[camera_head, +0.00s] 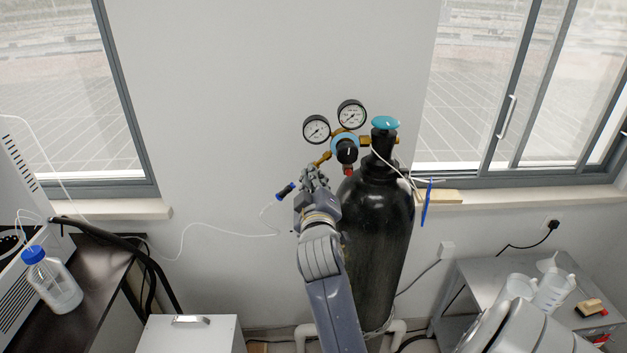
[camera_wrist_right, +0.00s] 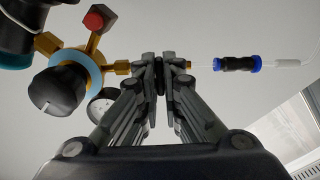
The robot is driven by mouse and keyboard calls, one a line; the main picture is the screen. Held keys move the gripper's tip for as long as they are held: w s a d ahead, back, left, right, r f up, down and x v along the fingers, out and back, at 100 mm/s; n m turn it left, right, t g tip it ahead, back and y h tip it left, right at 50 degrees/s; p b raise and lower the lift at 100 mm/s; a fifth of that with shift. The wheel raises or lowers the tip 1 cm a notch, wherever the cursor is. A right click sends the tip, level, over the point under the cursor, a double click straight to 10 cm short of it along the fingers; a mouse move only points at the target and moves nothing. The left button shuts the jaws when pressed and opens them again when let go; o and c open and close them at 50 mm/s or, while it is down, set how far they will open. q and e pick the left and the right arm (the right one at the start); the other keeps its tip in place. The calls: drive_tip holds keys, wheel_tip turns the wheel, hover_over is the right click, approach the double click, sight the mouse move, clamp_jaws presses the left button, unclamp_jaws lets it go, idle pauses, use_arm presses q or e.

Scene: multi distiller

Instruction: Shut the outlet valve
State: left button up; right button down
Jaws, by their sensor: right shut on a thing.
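The black gas cylinder (camera_head: 378,235) stands upright against the wall, with a teal handwheel (camera_head: 385,123) on top. Its brass regulator carries two round gauges (camera_head: 316,129) and a black knob (camera_head: 347,151); this knob also shows in the right wrist view (camera_wrist_right: 57,91). My right gripper (camera_head: 312,178) is at the regulator's lower left outlet. In the right wrist view its fingertips (camera_wrist_right: 166,75) are closed on the small dark outlet valve (camera_wrist_right: 159,74), which is mostly hidden between them. Brass fittings show on both sides of the fingers. My left gripper is not in view.
A blue and black connector (camera_head: 286,191) with a thin white tube hangs just left of the gripper. A dark bench with a blue-capped bottle (camera_head: 55,282) is at left. A metal table (camera_head: 492,270) with beakers stands at right. The wall left of the gauges is clear.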

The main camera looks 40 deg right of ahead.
drive_tip(key=shift+f+m, duration=0.25)
drive_tip(key=shift+m, duration=0.05)
drive_tip(key=c, duration=1.7)
unclamp_jaws()
drive_tip(key=shift+s+r, duration=0.1)
